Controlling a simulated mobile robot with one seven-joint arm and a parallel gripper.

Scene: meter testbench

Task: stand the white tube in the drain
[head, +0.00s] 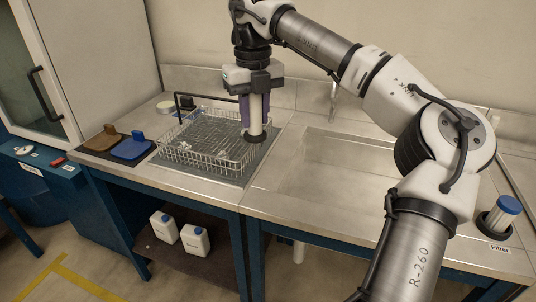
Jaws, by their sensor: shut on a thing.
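My gripper (255,100) is shut on a white tube (256,118) and holds it upright over the right side of the wire basket. The tube's upper part is hidden between the fingers. Its lower end meets a dark round ring (255,138) near the basket's right edge. I cannot tell whether the tube stands in this ring or only lines up with it, nor whether this ring is the drain. The sink (335,170) lies to the right, and no drain hole shows in it.
The wire basket (195,165) stands on a grey mat (238,178). Brown (104,140) and blue (131,149) pieces lie to its left. A blue-capped white filter (498,215) stands at the far right. Two white jugs (194,239) sit on the lower shelf. My arm crosses above the sink.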

